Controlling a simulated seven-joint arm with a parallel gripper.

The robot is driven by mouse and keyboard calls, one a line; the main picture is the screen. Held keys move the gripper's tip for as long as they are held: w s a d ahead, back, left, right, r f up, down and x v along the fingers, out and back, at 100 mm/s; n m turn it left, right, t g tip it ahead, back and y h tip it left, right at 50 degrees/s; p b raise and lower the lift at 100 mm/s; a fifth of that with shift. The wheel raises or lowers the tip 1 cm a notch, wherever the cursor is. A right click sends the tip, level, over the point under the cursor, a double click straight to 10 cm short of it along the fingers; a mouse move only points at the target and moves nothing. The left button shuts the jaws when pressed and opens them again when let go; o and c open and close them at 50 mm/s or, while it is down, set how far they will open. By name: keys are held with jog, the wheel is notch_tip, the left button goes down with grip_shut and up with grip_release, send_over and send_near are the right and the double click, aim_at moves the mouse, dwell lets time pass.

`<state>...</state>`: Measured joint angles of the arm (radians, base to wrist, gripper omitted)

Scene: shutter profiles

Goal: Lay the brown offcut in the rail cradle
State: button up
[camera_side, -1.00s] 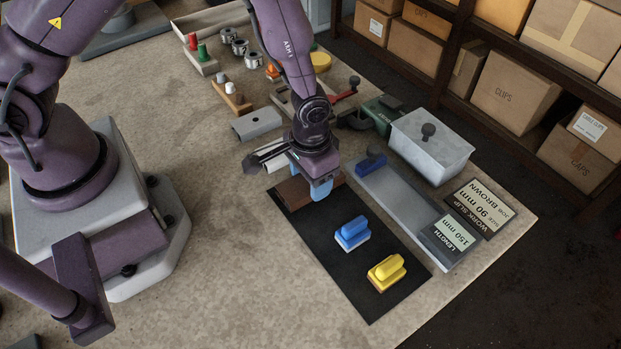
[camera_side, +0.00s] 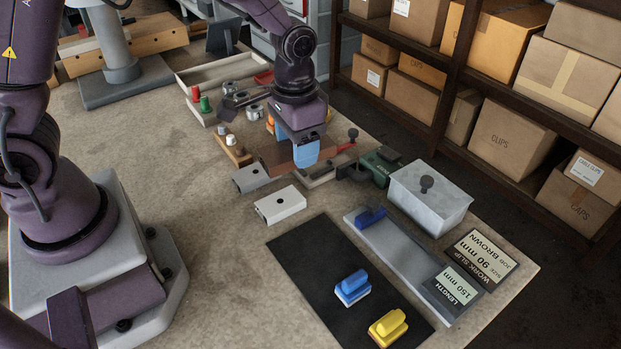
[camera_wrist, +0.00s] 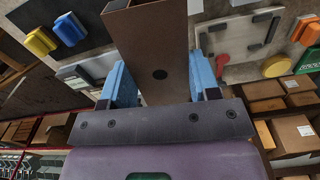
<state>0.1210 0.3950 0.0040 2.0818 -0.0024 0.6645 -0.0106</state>
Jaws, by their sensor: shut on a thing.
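My gripper (camera_side: 297,146) has blue fingers and is shut on the brown offcut (camera_side: 283,160), a long box-like profile. In the side view the offcut is held level across the fingers, above the back part of the bench. In the wrist view the offcut (camera_wrist: 152,48) runs between both fingers, with a dark round hole in its face and an open end at the top. A pale plate with dark corner brackets (camera_wrist: 238,42) lies to the right of it; it may be the rail cradle. In the side view the offcut and gripper partly hide that plate (camera_side: 318,181).
Two pale profiles, one grey (camera_side: 250,178) and one white (camera_side: 281,205), lie in front of the gripper. A black mat (camera_side: 310,268) carries blue and yellow handled blocks. A grey rail (camera_side: 405,254) and a lidded box (camera_side: 430,200) stand to the right.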

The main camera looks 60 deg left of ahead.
jog(key=shift+n, duration=0.6)
jog(key=a+r, duration=0.1)
jog(key=a, duration=0.1)
jog(key=w+a+r, duration=0.1)
jog(key=a, duration=0.1)
jog(key=shift+r, duration=0.3)
jog(key=shift+a, duration=0.15)
